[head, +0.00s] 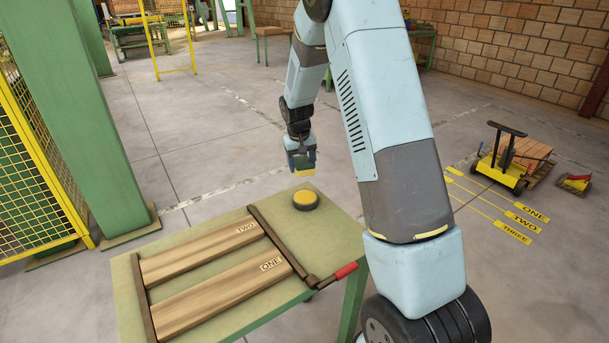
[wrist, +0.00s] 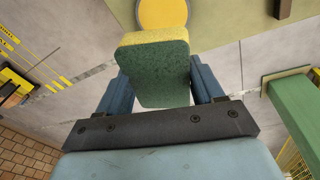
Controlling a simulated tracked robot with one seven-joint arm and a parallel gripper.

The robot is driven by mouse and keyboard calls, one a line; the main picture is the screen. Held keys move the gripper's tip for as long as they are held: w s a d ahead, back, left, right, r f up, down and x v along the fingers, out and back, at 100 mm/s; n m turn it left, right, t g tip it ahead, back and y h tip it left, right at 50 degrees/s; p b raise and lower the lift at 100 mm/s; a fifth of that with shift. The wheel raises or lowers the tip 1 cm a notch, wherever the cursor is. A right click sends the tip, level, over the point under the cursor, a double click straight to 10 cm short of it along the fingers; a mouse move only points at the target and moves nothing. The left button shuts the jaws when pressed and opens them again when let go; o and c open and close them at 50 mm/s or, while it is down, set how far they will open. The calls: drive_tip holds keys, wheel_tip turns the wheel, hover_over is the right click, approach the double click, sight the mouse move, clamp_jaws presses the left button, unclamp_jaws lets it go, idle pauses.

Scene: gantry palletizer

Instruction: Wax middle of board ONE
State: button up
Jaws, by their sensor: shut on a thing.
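Board ONE (head: 220,299), a brown wooden board marked ONE at its right end, lies on the green-topped table (head: 128,303). My gripper (head: 302,161) is beyond the table's far edge in the head view, above and behind a round yellow-topped tin (head: 305,200) with a dark rim. The gripper is shut on a green and yellow sponge (wrist: 154,72), held between its blue fingers in the wrist view (wrist: 160,88). The sponge's yellow face shows low under the gripper. The tin also shows past the sponge (wrist: 162,13). The sponge and tin look apart.
Board TWO (head: 200,250) lies behind board ONE. Dark bars (head: 283,243) cross both board ends, with a red handle (head: 346,271) at the right. A green post (head: 98,120) and yellow mesh fence stand left. A yellow cart (head: 497,170) stands right on open floor.

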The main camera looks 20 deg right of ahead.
sight(305, 169)
drive_tip(key=s+f+n+t, duration=0.1)
drive_tip(key=s+f+n, duration=0.1)
drive_tip(key=shift+n, duration=0.4)
drive_tip(key=shift+s+d+f+n+t, duration=0.1)
drive_tip(key=shift+s+f+n+t, duration=0.25)
drive_tip(key=shift+s+n+t, duration=0.45)
drive_tip(key=shift+w+f, duration=0.2)
drive_tip(key=shift+f, duration=2.85)
drive_tip(key=shift+s+f, duration=0.15)
drive_tip(key=shift+f, duration=0.05)
drive_tip(key=shift+r, duration=0.1)
drive_tip(key=shift+r, duration=3.5)
